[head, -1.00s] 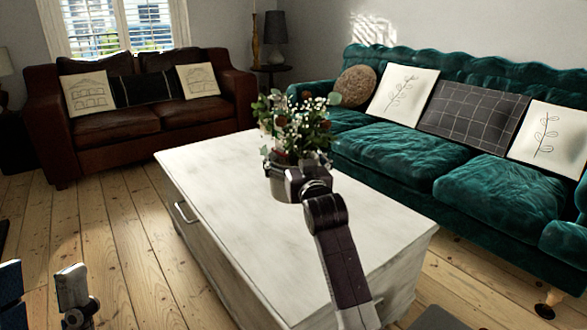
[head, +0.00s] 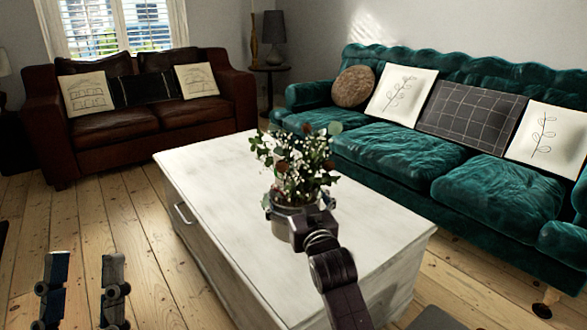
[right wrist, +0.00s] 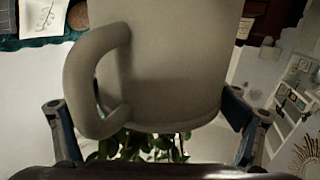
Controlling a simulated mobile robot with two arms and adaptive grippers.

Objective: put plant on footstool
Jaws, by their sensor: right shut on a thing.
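The plant (head: 296,160) has green leaves and white and reddish flowers in a grey pot. In the head view it is over the middle of the white table; I cannot tell whether the pot touches the tabletop. My right gripper (head: 298,214) is shut on the pot from the near side. In the right wrist view the pot (right wrist: 165,65) appears upside down between the fingers, with a loop handle and leaves below. My left gripper (head: 85,265) is at the lower left, fingers apart and empty. I cannot make out a footstool.
The white table (head: 215,160) fills the middle, with bare surface around the plant. A teal sofa (head: 390,150) stands behind it at the right, a brown leather sofa (head: 115,122) at the back left. Floorboards (head: 135,215) are clear at the left.

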